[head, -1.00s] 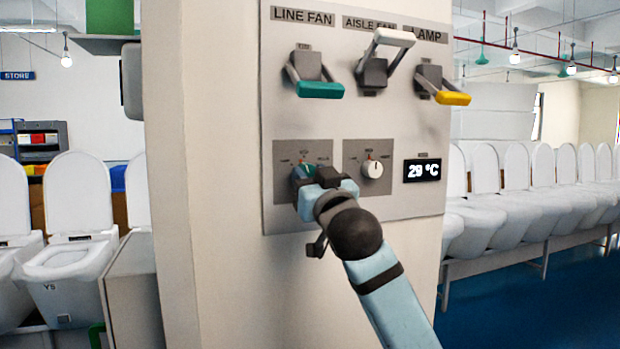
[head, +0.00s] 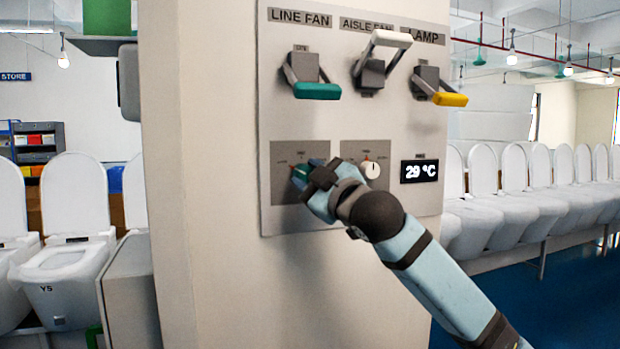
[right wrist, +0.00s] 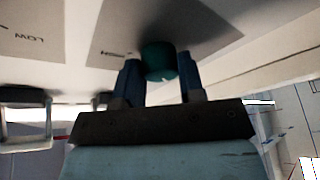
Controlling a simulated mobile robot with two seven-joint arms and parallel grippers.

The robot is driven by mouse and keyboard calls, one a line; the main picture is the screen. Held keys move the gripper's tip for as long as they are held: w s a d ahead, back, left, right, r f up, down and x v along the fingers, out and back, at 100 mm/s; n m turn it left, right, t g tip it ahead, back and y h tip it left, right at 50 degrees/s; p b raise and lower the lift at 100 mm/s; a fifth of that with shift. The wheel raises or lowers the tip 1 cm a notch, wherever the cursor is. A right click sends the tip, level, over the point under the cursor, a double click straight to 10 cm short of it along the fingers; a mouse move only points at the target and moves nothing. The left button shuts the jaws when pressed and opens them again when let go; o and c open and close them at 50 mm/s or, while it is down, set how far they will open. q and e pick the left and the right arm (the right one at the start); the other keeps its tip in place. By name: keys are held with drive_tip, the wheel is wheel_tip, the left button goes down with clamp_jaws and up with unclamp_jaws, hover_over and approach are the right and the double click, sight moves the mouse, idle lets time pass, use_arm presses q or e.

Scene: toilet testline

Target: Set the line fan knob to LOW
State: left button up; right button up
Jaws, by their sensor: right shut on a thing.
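The line fan knob (head: 301,172) is the green one at the lower left of the grey wall panel (head: 392,128), under the LINE FAN label (head: 299,17). My right gripper (head: 309,176) is at this knob and covers much of it. In the right wrist view the green knob (right wrist: 158,61) sits between the two blue fingers of the gripper (right wrist: 161,75), which is shut on it. The knob's pointer is mostly hidden, so its setting cannot be read. My left gripper is not in view.
A white knob (head: 371,170) is just right of my gripper. Above are a green-handled lever (head: 317,91), a white-handled lever (head: 391,38) and a yellow-handled lever (head: 449,99). A display (head: 419,171) reads 29 °C. Toilets stand on both sides of the pillar.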

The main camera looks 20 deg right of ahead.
idle(0.5)
drive_tip(key=o, duration=0.9)
drive_tip(key=b+v, duration=0.4)
drive_tip(key=v, duration=0.9)
drive_tip(key=shift+s+d, duration=0.2)
drive_tip(key=shift+s, duration=0.2)
drive_tip(key=shift+f, duration=0.1)
